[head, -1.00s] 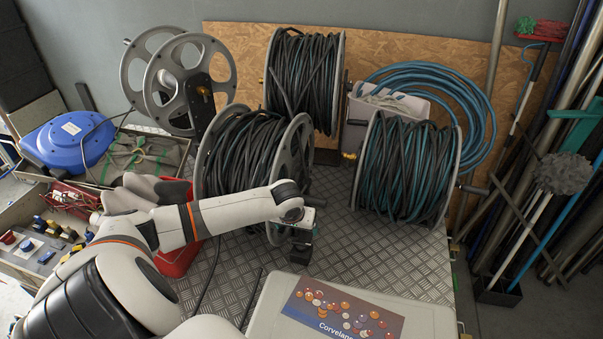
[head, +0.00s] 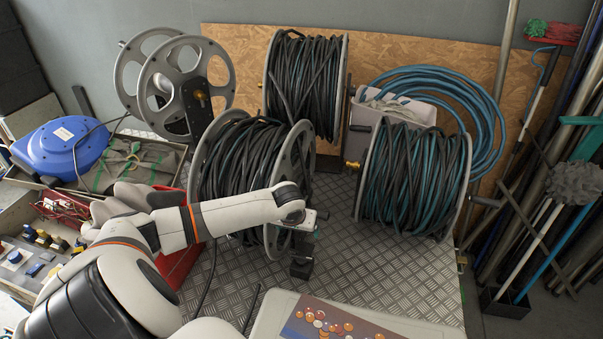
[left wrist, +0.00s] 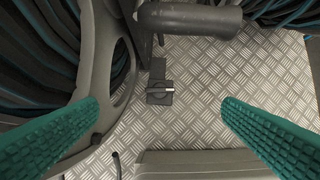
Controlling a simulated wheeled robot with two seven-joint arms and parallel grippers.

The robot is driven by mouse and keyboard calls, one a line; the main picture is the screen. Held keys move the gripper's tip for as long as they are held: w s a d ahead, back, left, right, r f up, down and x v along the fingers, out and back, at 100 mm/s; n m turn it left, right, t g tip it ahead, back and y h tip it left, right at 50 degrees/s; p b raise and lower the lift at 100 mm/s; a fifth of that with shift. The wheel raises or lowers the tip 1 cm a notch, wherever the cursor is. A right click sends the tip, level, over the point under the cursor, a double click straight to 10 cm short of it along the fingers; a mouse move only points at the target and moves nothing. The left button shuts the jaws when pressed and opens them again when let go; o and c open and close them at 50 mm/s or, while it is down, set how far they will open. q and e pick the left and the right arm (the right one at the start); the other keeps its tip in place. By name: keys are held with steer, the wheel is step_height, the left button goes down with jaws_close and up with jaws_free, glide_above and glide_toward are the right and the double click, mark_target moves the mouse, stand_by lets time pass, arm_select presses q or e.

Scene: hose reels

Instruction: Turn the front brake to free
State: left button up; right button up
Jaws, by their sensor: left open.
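The front brake (left wrist: 160,92) is a small dark block with a black knob, low on the front reel (head: 245,160). The knob's pale pointer mark lies crosswise and points right in the left wrist view. My left gripper (left wrist: 163,115) is open, its two green ribbed fingers wide apart on either side of the brake in that view, with nothing between them touching it. In the head view my left gripper (head: 304,228) is beside the front reel's right flange, mostly hidden by its own wrist. My right gripper is not in view.
A dark crank handle (left wrist: 190,18) sticks out just beyond the brake. A pale case (head: 275,314) lies on the near side of the checkered metal deck (head: 375,270). Another hose reel (head: 415,180) stands to the right. Open deck lies right of the brake.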

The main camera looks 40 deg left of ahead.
arm_select(q)
steer(key=b, duration=0.8)
glide_toward(302, 257)
steer(key=a+v, duration=0.1)
steer(key=v, duration=0.2)
steer(key=x, duration=0.7)
steer(key=d+x, duration=0.1)
steer(key=x, duration=0.3)
steer(key=shift+w+a+f, duration=0.1)
steer(key=shift+f, duration=0.25)
steer(key=c, duration=1)
